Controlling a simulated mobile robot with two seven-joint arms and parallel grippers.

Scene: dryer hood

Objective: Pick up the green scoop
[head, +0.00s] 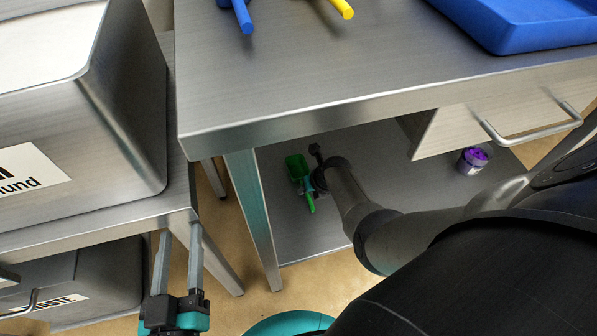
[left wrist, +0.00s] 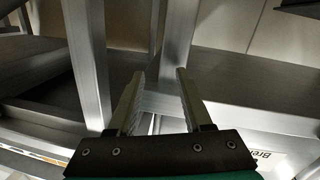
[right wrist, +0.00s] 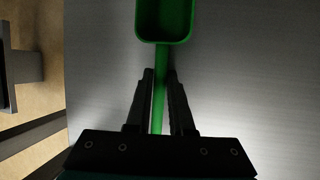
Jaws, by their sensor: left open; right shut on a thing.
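The green scoop (head: 297,168) is on the lower shelf (head: 285,232) under the steel table in the head view. In the right wrist view the green scoop (right wrist: 165,18) shows its bowl at the top and its handle running down between the fingers. My right gripper (right wrist: 160,75) is shut on that handle. In the head view my right arm reaches in under the tabletop, and its gripper is small and partly hidden beside the scoop. My left gripper (head: 181,240) is open and empty in front of the left bench. It also shows open in the left wrist view (left wrist: 158,75).
A blue scoop (head: 243,15), a yellow handle (head: 342,8) and a blue tray (head: 510,30) are on the tabletop (head: 300,75). A purple-topped jar (head: 472,160) stands on the lower shelf. The table leg (head: 252,215) and drawer (head: 490,115) flank my right arm.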

